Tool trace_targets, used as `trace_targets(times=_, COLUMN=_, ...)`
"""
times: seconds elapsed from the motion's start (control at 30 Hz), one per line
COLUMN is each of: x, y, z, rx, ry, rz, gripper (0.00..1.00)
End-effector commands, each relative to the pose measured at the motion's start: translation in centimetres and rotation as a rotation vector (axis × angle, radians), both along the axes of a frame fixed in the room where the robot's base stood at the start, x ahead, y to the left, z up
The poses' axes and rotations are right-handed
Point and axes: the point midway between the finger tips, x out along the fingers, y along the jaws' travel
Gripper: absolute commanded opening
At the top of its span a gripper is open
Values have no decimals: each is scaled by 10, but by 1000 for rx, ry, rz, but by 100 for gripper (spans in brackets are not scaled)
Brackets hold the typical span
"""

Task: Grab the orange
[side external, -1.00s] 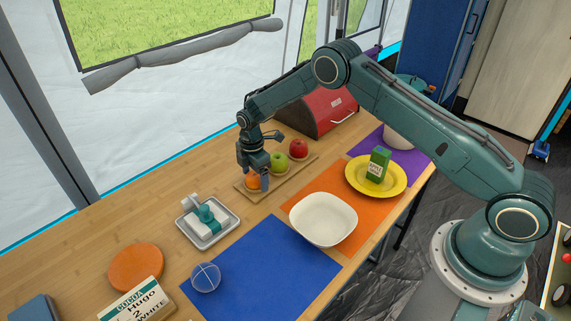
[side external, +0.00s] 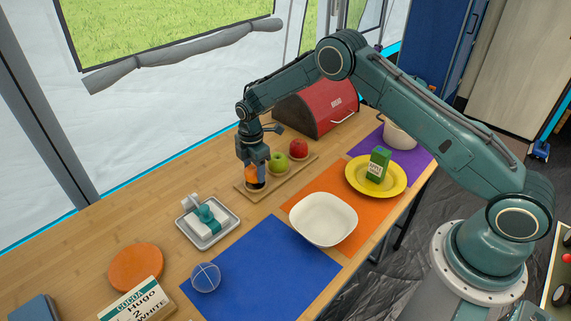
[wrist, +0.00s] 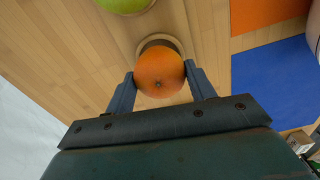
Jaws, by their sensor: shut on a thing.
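The orange (wrist: 159,73) is between the two fingers of my gripper (wrist: 160,85) in the wrist view, with a finger against each side. My gripper is shut on it. In the side view the orange (side external: 251,173) shows partly behind my gripper (side external: 254,172), just above the near-left end of the wooden fruit board (side external: 279,185). A dark round hollow in the board shows under it, so the orange looks lifted a little clear. A green apple (side external: 277,162) and a red apple (side external: 298,148) sit in line on the same board.
A white bowl (side external: 323,220) stands on the orange and blue mats. A yellow plate (side external: 368,188) holds a green carton (side external: 378,164). A metal tray (side external: 196,238) lies left of the bowl. A red bread bin (side external: 318,108) stands behind the board.

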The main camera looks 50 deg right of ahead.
Motion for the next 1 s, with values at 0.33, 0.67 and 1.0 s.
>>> trace_targets(times=0.33, x=1, y=0, z=70, rx=0, ry=-4, rz=0, gripper=30)
trace_targets(times=0.67, x=1, y=0, z=138, rx=0, ry=-4, rz=0, gripper=30)
trace_targets(times=1.0, x=0, y=0, z=172, rx=0, ry=0, rz=0, gripper=30)
